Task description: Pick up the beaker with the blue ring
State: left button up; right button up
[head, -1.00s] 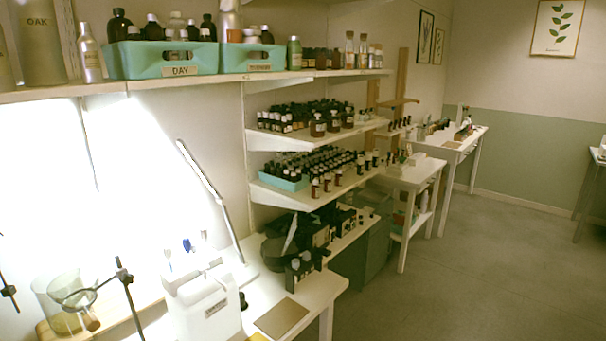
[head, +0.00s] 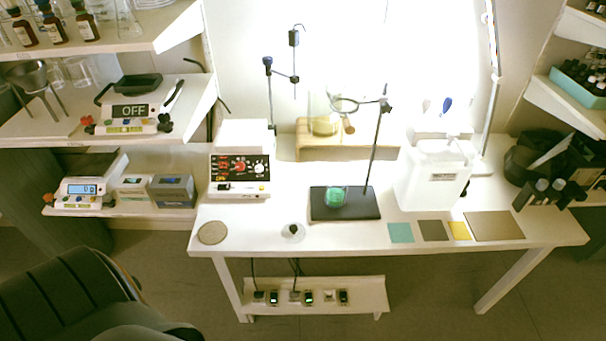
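A large glass beaker (head: 325,113) with yellowish contents stands on a wooden block (head: 363,141) at the back of the white table, partly behind a clamp ring. Clear glassware (head: 78,70) stands on the left shelf, and another clear vessel (head: 128,20) is on the shelf above it. I cannot make out a blue ring on any of them. A small teal-green object (head: 336,197) sits on the dark base of the ring stand (head: 374,150). Neither of my grippers shows in the head view.
The white table (head: 290,262) carries a control box (head: 240,172), a white container (head: 435,175) and flat coloured squares (head: 401,232). A lower shelf (head: 365,290) holds small devices. A dark rounded shape (head: 90,295) fills the bottom left. Floor shows in front of the table.

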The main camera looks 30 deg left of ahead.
aim_at(336, 191)
jog(key=u, duration=0.8)
jog(key=i+j, duration=0.15)
jog(key=j+z, duration=0.05)
jog(key=j, duration=0.05)
